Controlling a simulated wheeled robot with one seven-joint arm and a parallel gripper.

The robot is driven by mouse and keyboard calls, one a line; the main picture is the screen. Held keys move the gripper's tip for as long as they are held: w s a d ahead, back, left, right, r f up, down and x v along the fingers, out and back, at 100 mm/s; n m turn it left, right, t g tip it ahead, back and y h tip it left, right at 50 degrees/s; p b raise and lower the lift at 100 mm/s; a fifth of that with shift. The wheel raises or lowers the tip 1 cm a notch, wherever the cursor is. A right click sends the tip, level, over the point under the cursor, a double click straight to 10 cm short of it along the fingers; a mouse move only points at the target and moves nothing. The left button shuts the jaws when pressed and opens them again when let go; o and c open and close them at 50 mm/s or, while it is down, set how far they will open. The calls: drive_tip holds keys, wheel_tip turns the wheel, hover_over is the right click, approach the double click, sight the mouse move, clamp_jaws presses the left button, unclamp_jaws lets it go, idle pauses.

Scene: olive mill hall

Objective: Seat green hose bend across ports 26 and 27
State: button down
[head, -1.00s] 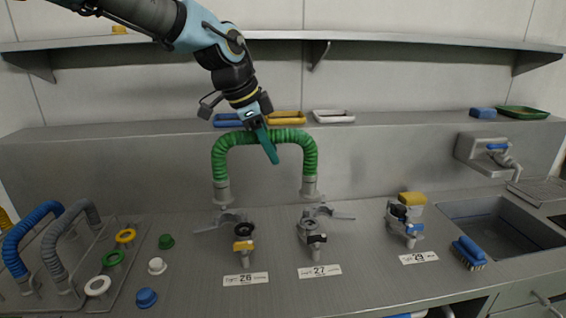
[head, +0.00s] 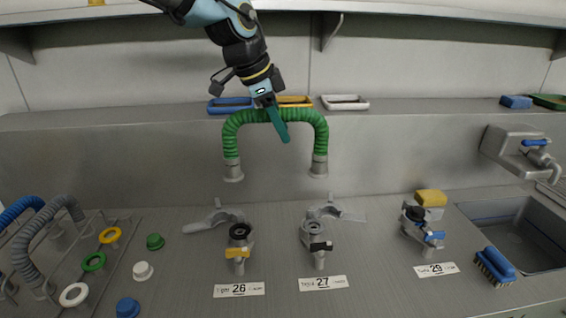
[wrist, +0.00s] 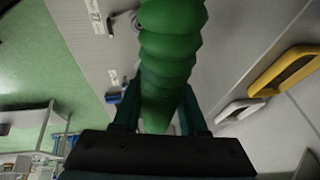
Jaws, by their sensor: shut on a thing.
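My gripper (head: 277,121) is shut on the green hose bend (head: 231,128) at the top of its arch. The bend hangs upright in the air, its two grey metal ends pointing down. It also shows in the wrist view (wrist: 172,45), between the fingers. Below and nearer the front, port 26 (head: 239,238) has a dark ring at its top and a yellow handle. Port 27 (head: 315,235) stands to its right with a black handle. An open grey clamp lies behind each port. The bend's ends are apart from both ports, above and behind them.
Port 29 (head: 418,222) with a dark cap and blue handle stands to the right, before a sink (head: 520,235). A blue brush (head: 494,266) lies near it. Blue and grey hoses and coloured rings fill a rack (head: 60,285) at left. Loose caps lie beside it.

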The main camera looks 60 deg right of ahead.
wheel_tip(320, 180, down, 9)
drive_tip(key=b, duration=0.9)
drive_tip(key=shift+f, duration=0.15)
wheel_tip(320, 180, down, 6)
drive_tip(key=b, duration=0.4)
drive_tip(key=shift+f+b, duration=0.15)
drive_tip(key=shift+b, duration=0.15)
idle(0.3)
drive_tip(key=shift+f, duration=0.35)
idle(0.9)
